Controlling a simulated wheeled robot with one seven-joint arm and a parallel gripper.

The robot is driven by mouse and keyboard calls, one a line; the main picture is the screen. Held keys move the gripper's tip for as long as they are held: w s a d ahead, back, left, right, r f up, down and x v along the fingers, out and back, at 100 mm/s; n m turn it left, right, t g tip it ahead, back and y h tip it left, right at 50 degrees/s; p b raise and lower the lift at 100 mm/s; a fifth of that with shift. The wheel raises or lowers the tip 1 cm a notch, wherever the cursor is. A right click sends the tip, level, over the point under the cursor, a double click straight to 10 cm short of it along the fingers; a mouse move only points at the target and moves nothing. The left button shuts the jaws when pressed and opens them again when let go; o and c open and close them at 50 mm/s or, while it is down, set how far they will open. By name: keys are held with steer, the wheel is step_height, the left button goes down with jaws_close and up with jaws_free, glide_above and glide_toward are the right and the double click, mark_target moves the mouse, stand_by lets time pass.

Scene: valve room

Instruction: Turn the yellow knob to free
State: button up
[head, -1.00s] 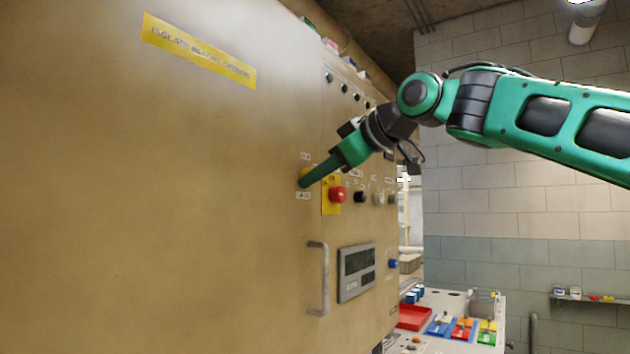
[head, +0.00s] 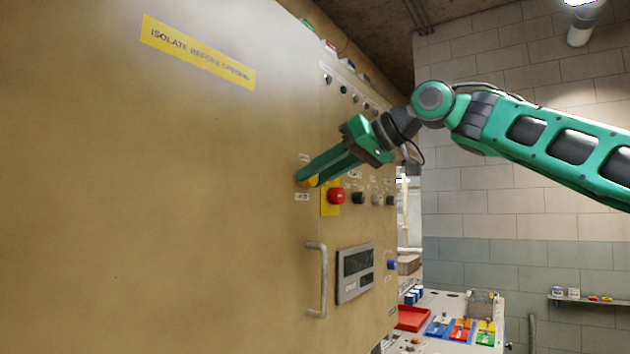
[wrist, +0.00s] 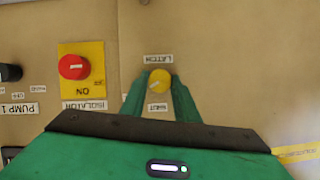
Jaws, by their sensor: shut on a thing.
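The yellow knob (wrist: 159,81) sits on the tan cabinet panel (head: 220,220), between a label reading "LATCH" and one that seems to read "SHUT", both upside down in the wrist view. A pale mark on the knob's face runs at a slant. My gripper (wrist: 157,92) is shut on the knob, with one green finger on each side of it. In the head view my gripper (head: 308,179) reaches in from the right, and its fingers hide much of the knob (head: 304,183).
Below are a metal handle (head: 322,280) and a display (head: 356,272). A bench with a red tray (head: 413,319) stands beyond the cabinet.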

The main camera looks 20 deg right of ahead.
steer(key=m+y, duration=0.1)
steer(key=m, duration=0.1)
steer(key=shift+w+d+r+m+g+y, duration=0.2)
steer(key=shift+d+m+g+y, duration=0.1)
steer(key=shift+d+m+y, duration=0.1)
steer(key=shift+w+d+f+m+g+y, duration=0.1)
steer(key=shift+m+g+y, duration=0.05)
steer(key=shift+m+y, duration=0.3)
steer(key=shift+f+m+g+y, duration=0.15)
steer(key=shift+m+y, duration=0.1)
steer(key=shift+m, duration=0.3)
steer(key=shift+c, duration=0.2)
steer(key=o, duration=1.1)
steer(key=shift+w, duration=0.1)
steer(key=shift+c, duration=0.2)
steer(key=shift+s, duration=0.2)
steer(key=v, duration=1)
steer(key=shift+d, duration=0.2)
